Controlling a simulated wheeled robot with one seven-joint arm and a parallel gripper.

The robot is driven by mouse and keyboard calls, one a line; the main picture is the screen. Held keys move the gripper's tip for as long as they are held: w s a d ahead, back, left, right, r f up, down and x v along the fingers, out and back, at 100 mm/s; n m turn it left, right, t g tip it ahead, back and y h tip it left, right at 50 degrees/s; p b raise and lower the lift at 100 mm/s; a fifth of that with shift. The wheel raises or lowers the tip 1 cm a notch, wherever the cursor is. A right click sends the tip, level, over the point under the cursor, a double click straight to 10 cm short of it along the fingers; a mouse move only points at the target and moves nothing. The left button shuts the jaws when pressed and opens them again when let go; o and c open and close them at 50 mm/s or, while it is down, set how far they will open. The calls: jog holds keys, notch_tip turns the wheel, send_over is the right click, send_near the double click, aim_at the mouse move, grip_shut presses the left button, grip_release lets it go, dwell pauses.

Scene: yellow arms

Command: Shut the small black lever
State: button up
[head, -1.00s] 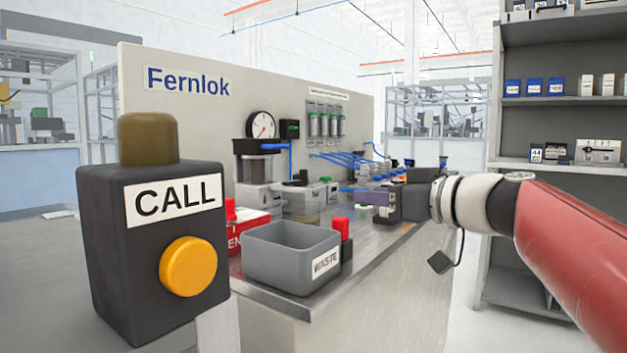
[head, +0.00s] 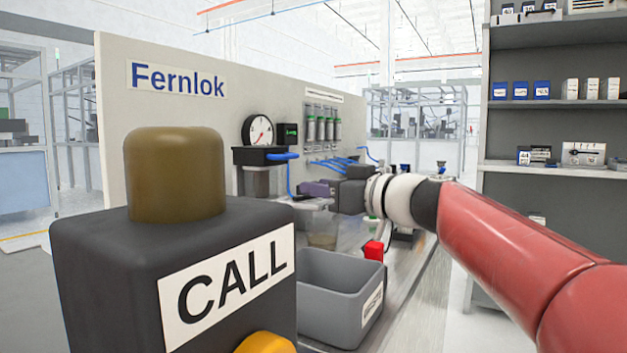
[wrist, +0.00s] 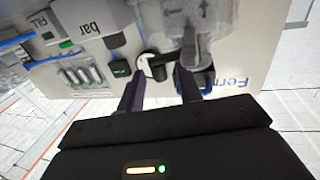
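I cannot make out the small black lever for certain in either view. My gripper (head: 312,189) reaches over the steel bench in the head view, its purple-grey fingers pointing left toward the pump-like unit under the gauge. In the wrist view, which is upside down, my gripper (wrist: 159,74) has its two fingers apart with nothing held between them. The round gauge (wrist: 157,66) shows beyond the gap. A box marked "bar" (wrist: 92,18) and a clear cup (wrist: 200,18) lie toward the top. My wrist hides part of the bench equipment in the head view.
A black CALL box (head: 120,270) stands large and close at front left. A grey waste bin (head: 325,320) is on the bench's near end, with a red-topped item (head: 374,250) beside it. The Fernlok panel (head: 170,130) backs the bench. Shelves (head: 560,130) stand at right.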

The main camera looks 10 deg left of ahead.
jog(key=shift+x, duration=1.1)
jog(key=shift+c, duration=0.2)
grip_shut()
jog(key=shift+w+a+f+n+g+y+b, duration=0.1)
jog(key=shift+n+g+y+b, duration=0.15)
jog(key=shift+n+g, duration=0.15)
jog(key=shift+w+a+f+n+g+y+b, duration=0.1)
jog(key=shift+n+g+y+b, duration=0.1)
jog(key=shift+n+g+y, duration=0.15)
jog(key=n+g, duration=0.1)
jog(key=g, duration=0.1)
jog(key=n+g+y, duration=0.1)
jog(key=n+g, duration=0.1)
jog(key=g, duration=0.1)
jog(key=shift+w+a+r, duration=0.2)
jog(key=shift+a, duration=0.2)
jog(key=shift+o, duration=0.2)
grip_release()
